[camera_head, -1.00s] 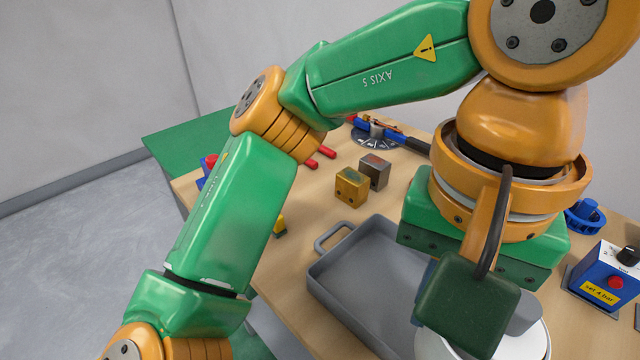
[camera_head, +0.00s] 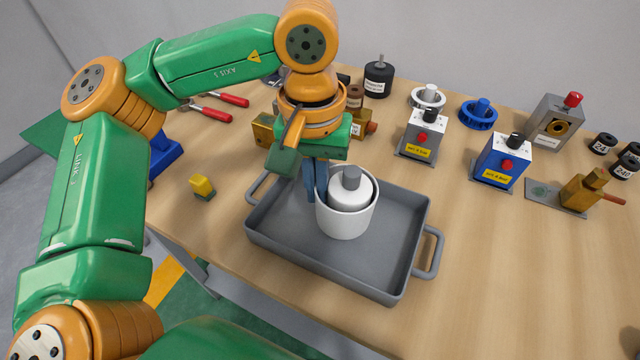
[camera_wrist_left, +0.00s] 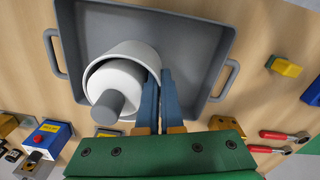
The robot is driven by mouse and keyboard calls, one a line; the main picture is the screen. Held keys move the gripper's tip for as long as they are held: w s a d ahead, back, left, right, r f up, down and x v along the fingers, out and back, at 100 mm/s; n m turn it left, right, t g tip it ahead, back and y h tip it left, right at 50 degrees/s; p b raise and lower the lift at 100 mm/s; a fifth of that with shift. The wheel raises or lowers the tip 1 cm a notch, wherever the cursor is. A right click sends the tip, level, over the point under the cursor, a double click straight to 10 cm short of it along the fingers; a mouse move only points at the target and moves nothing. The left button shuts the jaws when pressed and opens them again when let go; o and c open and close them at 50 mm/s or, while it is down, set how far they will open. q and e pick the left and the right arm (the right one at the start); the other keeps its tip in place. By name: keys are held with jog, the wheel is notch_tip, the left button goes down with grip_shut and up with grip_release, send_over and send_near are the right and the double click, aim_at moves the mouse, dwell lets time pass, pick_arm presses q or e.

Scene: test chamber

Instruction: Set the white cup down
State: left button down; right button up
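The white cup (camera_head: 347,222) is upright over the grey tray (camera_head: 275,238). I cannot tell whether its base touches the tray floor. A white cylinder with a grey knob (camera_head: 351,178) sits inside it. My left gripper (camera_head: 316,183) points down at the cup's left side, its blue fingers pinching the cup wall, one inside the rim and one outside. In the left wrist view the cup (camera_wrist_left: 125,52) is at the fingertips (camera_wrist_left: 160,78), its wall between the two fingers. My right gripper is not in view.
The tray floor right of the cup is clear. A small yellow block (camera_head: 202,187) lies left of the tray. Behind stand a grey-and-white box (camera_head: 423,133), a blue box (camera_head: 502,160) and a blue ring part (camera_head: 479,114).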

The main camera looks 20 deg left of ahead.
pick_arm(q)
jog(key=f, duration=0.3)
jog(key=w+a+f, duration=0.1)
jog(key=shift+f, duration=0.55)
jog(key=c, duration=1.1)
grip_release()
jog(key=shift+r, duration=0.1)
notch_tip(320, 180, up, 12)
jog(key=shift+a+r+p, duration=0.1)
jog(key=shift+r+p, duration=0.1)
jog(key=shift+p, duration=0.2)
